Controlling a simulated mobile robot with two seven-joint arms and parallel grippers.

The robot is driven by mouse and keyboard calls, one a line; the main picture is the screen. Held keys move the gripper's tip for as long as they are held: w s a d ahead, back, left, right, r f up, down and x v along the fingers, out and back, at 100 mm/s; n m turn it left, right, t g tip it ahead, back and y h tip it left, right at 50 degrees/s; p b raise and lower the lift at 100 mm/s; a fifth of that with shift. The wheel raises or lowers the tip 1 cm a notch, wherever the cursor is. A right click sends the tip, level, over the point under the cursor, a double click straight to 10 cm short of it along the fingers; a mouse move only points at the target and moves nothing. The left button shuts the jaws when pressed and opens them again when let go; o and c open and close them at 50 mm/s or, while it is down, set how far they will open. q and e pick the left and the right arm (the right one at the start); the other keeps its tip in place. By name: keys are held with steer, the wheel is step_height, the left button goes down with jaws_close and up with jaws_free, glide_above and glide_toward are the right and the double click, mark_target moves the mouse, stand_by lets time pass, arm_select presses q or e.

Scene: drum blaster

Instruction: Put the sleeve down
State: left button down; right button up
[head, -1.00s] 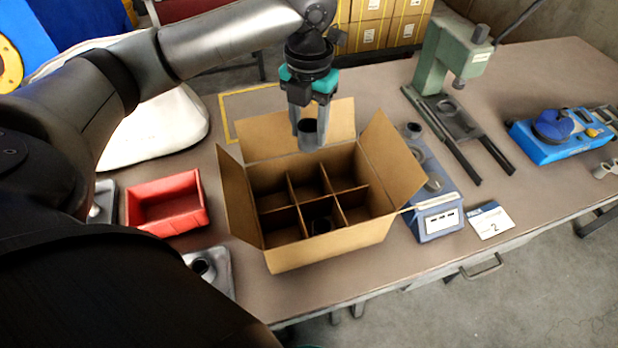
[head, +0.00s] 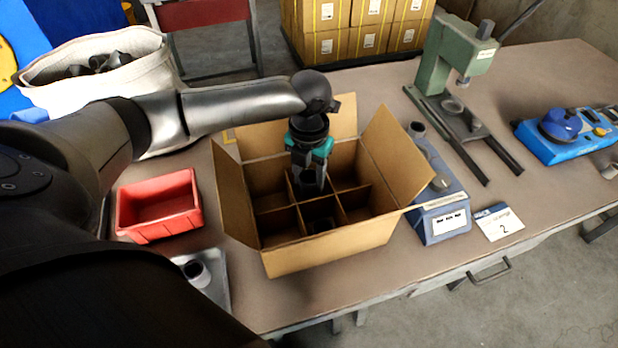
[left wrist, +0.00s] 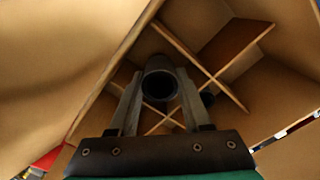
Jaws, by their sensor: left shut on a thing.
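My left gripper (head: 310,178) points down into the open cardboard box (head: 330,250), over the back middle compartment. Its fingers are shut on a dark grey sleeve (left wrist: 160,82), which shows as a round open tube between the fingertips in the left wrist view. In the head view the fingers and dividers mostly hide this sleeve, and I cannot tell whether it touches the box floor. Another dark round part (head: 321,225) sits in the front middle compartment. My right gripper is not in view.
Box flaps stand up around the opening, and crossed dividers (left wrist: 192,58) split it into several compartments. A red bin (head: 160,205) and a metal tray (head: 215,285) are left. A blue-grey fixture (head: 443,215), a number card (head: 498,223) and a green press (head: 445,65) are right.

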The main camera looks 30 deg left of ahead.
arm_select(q)
steer(key=shift+f, duration=0.5)
steer(key=shift+c, duration=1.8)
jaws_free()
steer(key=shift+r, duration=0.5)
step_height(320, 180, up, 12)
steer(key=p, duration=0.3)
steer(key=shift+r, duration=0.15)
steer(key=shift+r, duration=0.1)
